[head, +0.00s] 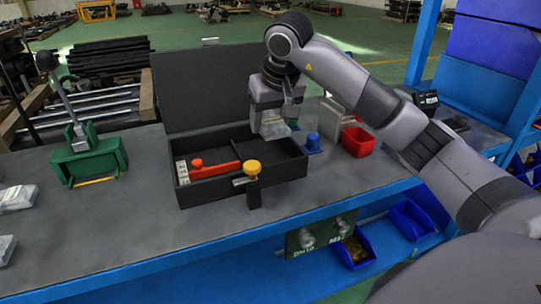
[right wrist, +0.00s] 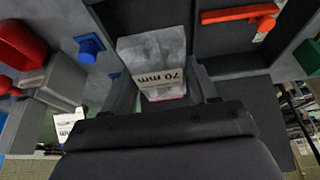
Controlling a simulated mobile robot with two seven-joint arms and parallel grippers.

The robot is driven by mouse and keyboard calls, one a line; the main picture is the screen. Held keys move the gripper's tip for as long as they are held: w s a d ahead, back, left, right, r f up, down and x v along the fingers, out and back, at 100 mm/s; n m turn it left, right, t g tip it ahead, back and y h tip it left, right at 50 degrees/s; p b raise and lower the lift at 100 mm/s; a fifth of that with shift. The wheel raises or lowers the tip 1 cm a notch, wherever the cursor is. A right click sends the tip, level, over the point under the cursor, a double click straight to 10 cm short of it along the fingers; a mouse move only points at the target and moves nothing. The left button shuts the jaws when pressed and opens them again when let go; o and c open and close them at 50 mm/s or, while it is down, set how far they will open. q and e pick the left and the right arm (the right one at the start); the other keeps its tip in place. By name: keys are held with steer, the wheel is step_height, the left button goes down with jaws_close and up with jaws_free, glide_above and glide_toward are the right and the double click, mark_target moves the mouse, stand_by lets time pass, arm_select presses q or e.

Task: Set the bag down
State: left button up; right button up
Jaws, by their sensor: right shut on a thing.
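My right gripper (head: 277,112) is shut on a small silvery-grey bag (head: 271,129). In the right wrist view the bag (right wrist: 155,58) sits between the two fingers and bears a label reading "70 mm". In the head view the bag hangs over the back part of an open black box (head: 223,192), near its right compartment. I cannot tell how high it is above the box. Two more silvery bags, one farther back (head: 17,198) and one nearer (head: 6,249), lie at the table's left edge. My left gripper is not in view.
The box's left compartment holds a red-handled tool (head: 215,170) and small pale blocks (head: 182,173). A yellow knob (head: 253,167) stands at its front. A blue knob (head: 312,141) and red bin (head: 358,142) stand right. A green lever device (head: 90,158) stands left. The front table is clear.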

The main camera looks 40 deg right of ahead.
mark_target(268, 163)
step_height(268, 163, down, 9)
steer(key=shift+r, duration=0.15)
stand_by(0.4)
steer(key=shift+f+b, duration=0.2)
steer(key=shift+b, duration=0.15)
steer(key=o, duration=1.3)
steer(key=shift+r, duration=0.15)
